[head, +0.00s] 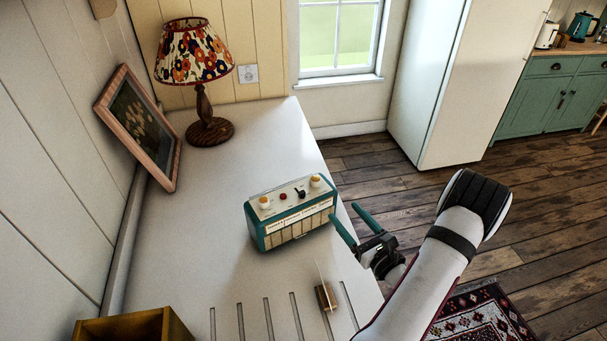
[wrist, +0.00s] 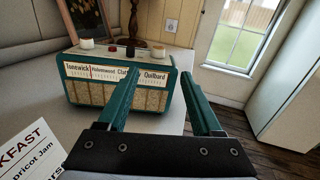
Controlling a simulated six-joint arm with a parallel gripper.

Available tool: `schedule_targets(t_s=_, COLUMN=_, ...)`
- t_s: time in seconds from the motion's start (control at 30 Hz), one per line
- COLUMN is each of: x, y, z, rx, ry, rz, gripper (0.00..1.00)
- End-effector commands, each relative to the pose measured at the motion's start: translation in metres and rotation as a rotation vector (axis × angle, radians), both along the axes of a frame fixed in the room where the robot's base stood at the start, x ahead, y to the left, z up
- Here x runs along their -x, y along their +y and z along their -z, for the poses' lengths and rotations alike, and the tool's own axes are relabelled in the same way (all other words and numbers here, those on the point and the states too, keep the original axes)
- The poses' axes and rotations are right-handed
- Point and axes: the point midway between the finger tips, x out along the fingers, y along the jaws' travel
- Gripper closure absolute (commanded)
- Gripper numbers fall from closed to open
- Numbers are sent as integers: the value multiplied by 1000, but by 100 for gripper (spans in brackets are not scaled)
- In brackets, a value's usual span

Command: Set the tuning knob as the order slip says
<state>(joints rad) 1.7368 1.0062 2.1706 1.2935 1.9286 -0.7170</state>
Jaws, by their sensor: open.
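A teal and cream radio (head: 290,228) stands on the white counter, also in the wrist view (wrist: 90,92). Its top has a cream knob at the left (head: 264,202), a red button (head: 283,196), a black lever (head: 300,193) and a cream knob at the right (head: 315,181). The tuning knob is not marked legibly. The order slip (wrist: 30,150) shows partly: "KFAST", "pricot Jam". My gripper (head: 346,220) is open and empty, right of the radio.
A wooden holder (head: 326,297) holds the slip edge-on near the counter's front right. A floral lamp (head: 195,55) and a picture frame (head: 140,130) stand behind. A wooden box (head: 135,328) is at front left. Grooves cross the counter front; its middle left is clear.

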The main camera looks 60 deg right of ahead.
Motion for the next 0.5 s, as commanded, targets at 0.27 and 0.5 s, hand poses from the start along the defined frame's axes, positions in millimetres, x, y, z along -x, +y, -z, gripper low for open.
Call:
schedule_targets(t_s=0.27, x=-65, y=-31, z=-1, rx=3, ry=0, rz=-11, gripper=33)
schedule_targets(t_s=0.5, x=-106, y=-55, z=-1, rx=2, ry=1, rz=-11, gripper=33)
